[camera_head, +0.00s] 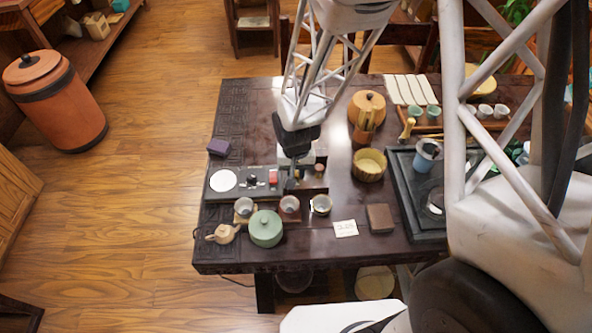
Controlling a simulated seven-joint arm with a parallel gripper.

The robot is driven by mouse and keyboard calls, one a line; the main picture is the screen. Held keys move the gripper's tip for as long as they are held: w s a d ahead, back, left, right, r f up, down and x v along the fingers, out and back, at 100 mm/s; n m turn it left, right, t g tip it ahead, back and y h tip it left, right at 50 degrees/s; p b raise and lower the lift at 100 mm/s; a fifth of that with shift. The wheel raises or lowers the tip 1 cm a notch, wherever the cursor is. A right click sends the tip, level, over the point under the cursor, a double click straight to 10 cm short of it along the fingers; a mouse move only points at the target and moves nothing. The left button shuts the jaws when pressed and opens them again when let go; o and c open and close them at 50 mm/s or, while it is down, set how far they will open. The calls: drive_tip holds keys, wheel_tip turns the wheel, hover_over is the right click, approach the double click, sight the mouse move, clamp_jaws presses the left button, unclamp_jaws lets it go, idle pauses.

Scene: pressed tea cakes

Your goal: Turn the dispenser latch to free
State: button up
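The dispenser seems to be the low dark unit (230,193) at the table's left side, with a pale round disc (223,180) on top. A small black knob (252,181) and a red block (273,177) sit on its right part. I cannot tell for certain which piece is the latch or how it is turned. My gripper (291,182) points down over the unit's right end, close to the red block. Its fingers are small and dark, and whether they touch anything is unclear. My gripper and wrist hide part of the unit's back right.
Small cups, a green lidded pot (265,228) and a clay teapot (223,234) stand in front of the unit. A purple box (219,147) lies behind its left end. A woven basket (369,165), wooden canister (367,106) and black tray (404,190) stand to the right.

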clamp_jaws()
drive_tip(key=shift+m, duration=0.4)
drive_tip(key=m, duration=1.7)
idle(0.3)
